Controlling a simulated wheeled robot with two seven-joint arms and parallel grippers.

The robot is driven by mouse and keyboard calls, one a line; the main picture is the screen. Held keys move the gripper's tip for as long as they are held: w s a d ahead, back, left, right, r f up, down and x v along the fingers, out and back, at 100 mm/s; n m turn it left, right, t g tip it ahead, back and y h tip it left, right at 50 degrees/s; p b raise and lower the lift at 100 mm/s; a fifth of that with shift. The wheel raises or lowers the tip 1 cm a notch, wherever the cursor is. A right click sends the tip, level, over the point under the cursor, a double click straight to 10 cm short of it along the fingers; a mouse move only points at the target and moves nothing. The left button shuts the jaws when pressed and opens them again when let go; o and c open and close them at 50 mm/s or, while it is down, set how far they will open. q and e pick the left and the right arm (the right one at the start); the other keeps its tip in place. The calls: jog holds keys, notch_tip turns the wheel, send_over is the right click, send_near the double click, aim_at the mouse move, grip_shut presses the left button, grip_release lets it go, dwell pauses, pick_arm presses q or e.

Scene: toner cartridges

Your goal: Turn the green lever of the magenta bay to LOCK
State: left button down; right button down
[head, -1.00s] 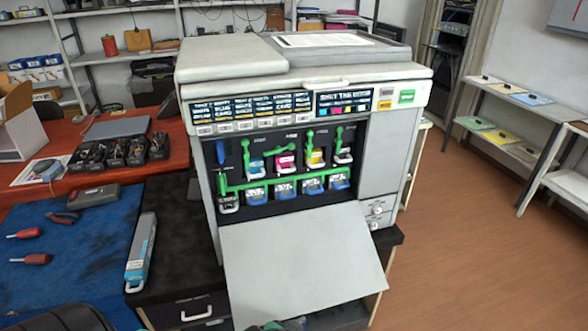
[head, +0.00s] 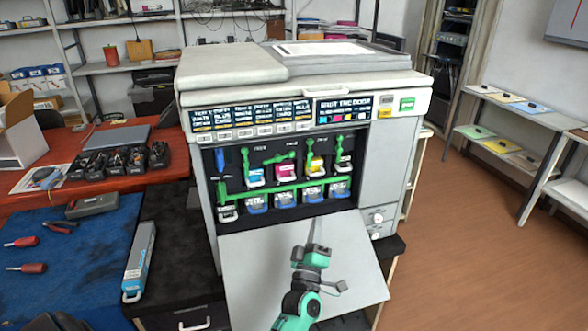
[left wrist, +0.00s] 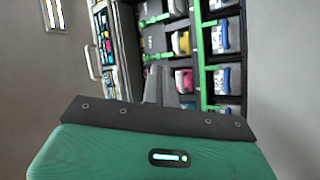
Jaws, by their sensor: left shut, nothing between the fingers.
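The magenta cartridge (head: 286,173) sits in the middle bay of the open printer. Its green lever (head: 285,157) lies nearly sideways, while the green levers of the cyan (head: 245,158), yellow (head: 310,148) and black (head: 339,148) bays stand about upright. My left gripper (head: 313,226) is shut and empty, in front of the bays and over the lowered door, apart from the lever. In the left wrist view the bays appear turned sideways, with the magenta cartridge (left wrist: 184,82) beyond my grey fingers (left wrist: 153,85). My right gripper is not in view.
The lowered front door (head: 250,265) slopes out below the bays. A green bar (head: 285,187) crosses below the cartridges, with blue-fronted containers (head: 257,203) beneath. A long grey-blue cartridge (head: 139,262) lies on the black surface at left.

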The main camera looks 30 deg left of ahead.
pick_arm(q)
jog(key=shift+s+a+r+n+g+y, duration=0.1)
jog(key=shift+a+r+n+g+y, duration=0.2)
jog(key=shift+a+n+g+y, duration=0.85)
jog(key=shift+a+r+n+g+y, duration=0.2)
jog(key=shift+r+n+y, duration=0.05)
jog(key=shift+n+y, duration=1.7)
jog(key=shift+s+a+r+n+g+y, duration=0.1)
jog(key=shift+a+r+n+g+y, duration=0.2)
jog(key=shift+a+n+g+y, duration=0.8)
jog(key=shift+d+t+y, duration=0.4)
jog(key=shift+t+y, duration=0.05)
jog(key=shift+y, duration=0.05)
